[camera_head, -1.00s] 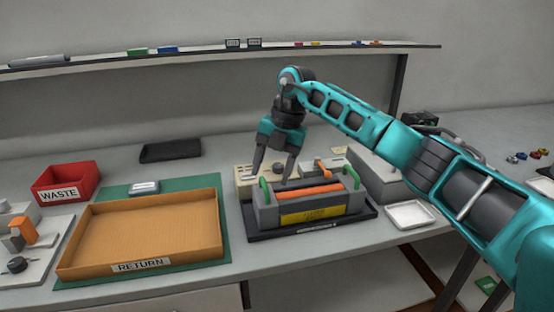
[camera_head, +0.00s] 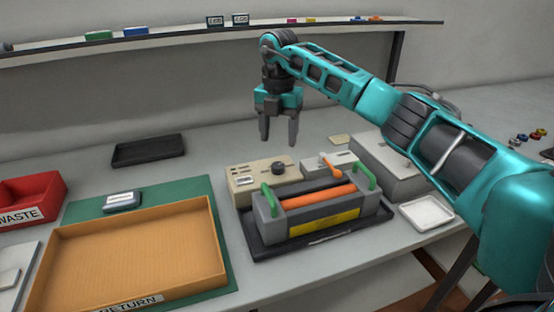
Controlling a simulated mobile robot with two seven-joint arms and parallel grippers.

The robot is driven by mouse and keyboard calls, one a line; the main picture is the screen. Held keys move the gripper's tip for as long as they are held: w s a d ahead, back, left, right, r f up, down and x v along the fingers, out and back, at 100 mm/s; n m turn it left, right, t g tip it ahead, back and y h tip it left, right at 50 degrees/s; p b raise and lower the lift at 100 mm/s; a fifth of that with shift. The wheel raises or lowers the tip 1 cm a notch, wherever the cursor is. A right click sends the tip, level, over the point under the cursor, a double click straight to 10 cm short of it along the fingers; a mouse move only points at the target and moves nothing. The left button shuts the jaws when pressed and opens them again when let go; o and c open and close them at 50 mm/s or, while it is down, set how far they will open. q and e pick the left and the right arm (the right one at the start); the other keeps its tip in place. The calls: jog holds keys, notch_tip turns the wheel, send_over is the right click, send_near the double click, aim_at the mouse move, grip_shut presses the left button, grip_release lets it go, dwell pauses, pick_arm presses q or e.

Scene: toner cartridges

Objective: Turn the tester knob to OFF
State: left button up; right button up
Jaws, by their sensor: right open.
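The tester is a beige box (camera_head: 243,180) behind the grey cradle, with a round dark knob (camera_head: 278,168) on its top right. The knob's pointer and markings are too small to read. My right gripper (camera_head: 279,143) is open and empty, pointing down above and behind the knob in the picture, apart from it. My left gripper is not in view.
The grey cradle (camera_head: 268,228) with an orange roller (camera_head: 320,198) and green handles stands on a black tray in front of the tester. A pale box with an orange lever (camera_head: 329,166) stands at its right. A RETURN tray (camera_head: 130,250), a red WASTE bin (camera_head: 30,200) and a white dish (camera_head: 427,213) lie around.

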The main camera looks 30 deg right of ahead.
aim_at(278, 165)
notch_tip(278, 165, down, 6)
jog(key=shift+f, duration=0.85)
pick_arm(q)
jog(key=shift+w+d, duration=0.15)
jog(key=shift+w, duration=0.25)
pick_arm(e)
jog(key=shift+f, duration=0.1)
jog(key=shift+c, duration=0.2)
jog(key=c, duration=1)
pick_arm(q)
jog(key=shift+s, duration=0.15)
